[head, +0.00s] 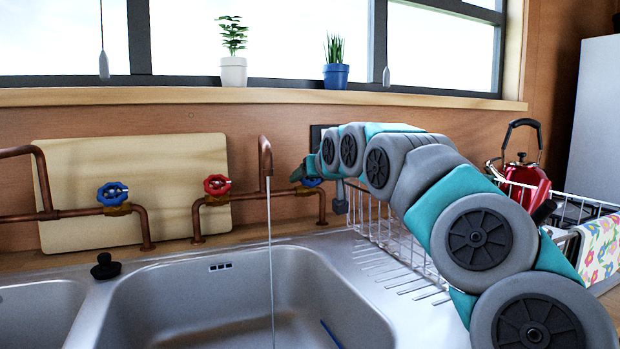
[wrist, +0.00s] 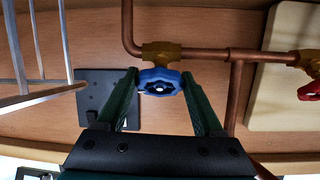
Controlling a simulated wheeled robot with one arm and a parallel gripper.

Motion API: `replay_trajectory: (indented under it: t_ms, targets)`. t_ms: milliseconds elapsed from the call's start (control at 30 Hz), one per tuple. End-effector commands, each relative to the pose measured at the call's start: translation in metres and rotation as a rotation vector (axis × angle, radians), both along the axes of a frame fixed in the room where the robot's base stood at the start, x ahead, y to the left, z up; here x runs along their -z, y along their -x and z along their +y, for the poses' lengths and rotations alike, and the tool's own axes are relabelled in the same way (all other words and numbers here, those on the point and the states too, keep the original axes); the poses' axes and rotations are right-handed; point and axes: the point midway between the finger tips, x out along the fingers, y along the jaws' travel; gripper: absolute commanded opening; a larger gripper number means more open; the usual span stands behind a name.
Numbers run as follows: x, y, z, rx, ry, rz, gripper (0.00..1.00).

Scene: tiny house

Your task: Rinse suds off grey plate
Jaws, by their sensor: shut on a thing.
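My gripper (wrist: 160,76) is shut on the blue tap handle (wrist: 158,86), with one finger on each side of it. In the head view my arm reaches over the drainer to the wall, and the same blue handle (head: 313,182) shows right of the spout. Water runs from the copper spout (head: 265,158) in a thin stream (head: 270,250) into the sink basin (head: 185,295). I see no grey plate or suds; the basin's near part is out of view. A thin blue edge (head: 331,334) shows low in the basin.
A red tap handle (head: 217,185) and another blue handle (head: 112,194) are on the pipes to the left. A wire dish rack (head: 400,243) stands under my arm, with a red kettle (head: 522,180) behind. A black plug (head: 105,267) lies between the basins.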

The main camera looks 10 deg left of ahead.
Motion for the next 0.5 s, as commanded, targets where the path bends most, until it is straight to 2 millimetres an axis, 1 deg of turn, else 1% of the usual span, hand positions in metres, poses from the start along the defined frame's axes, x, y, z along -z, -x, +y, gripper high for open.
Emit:
replay_trajectory:
  t_ms: [233,500]
  targets:
    - [0.0008,-0.0005,-0.0001,-0.096,0.057,-0.042,0.14]
    - [0.0002,0.0000,0.0002,-0.118,0.070,-0.054,0.13]
